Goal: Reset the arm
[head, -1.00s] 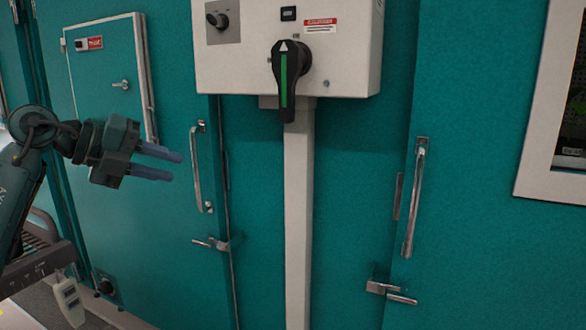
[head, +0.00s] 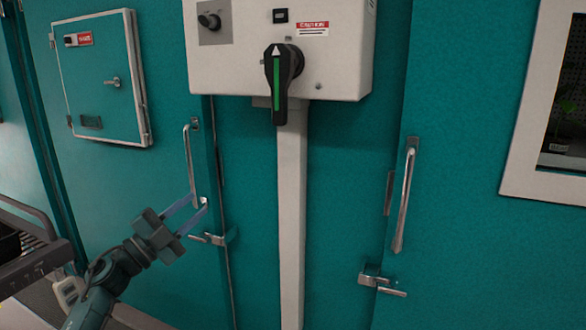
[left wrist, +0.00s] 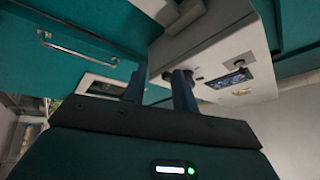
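My left gripper (head: 190,212) is at the lower left of the head view, in front of the left teal door. Its two blue fingers are apart with nothing between them, and they point up and to the right. In the left wrist view the fingers (left wrist: 160,88) also stand apart and empty. The fingertips show near the lower end of the left door handle (head: 191,165); I cannot tell whether they touch it. My right gripper is in neither view.
A grey switch box (head: 340,50) with a black and green rotary handle (head: 277,85) hangs on a post (head: 292,220). The right door has a handle (head: 405,195) and a latch (head: 382,283). A dark cart (head: 35,262) stands at the left edge.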

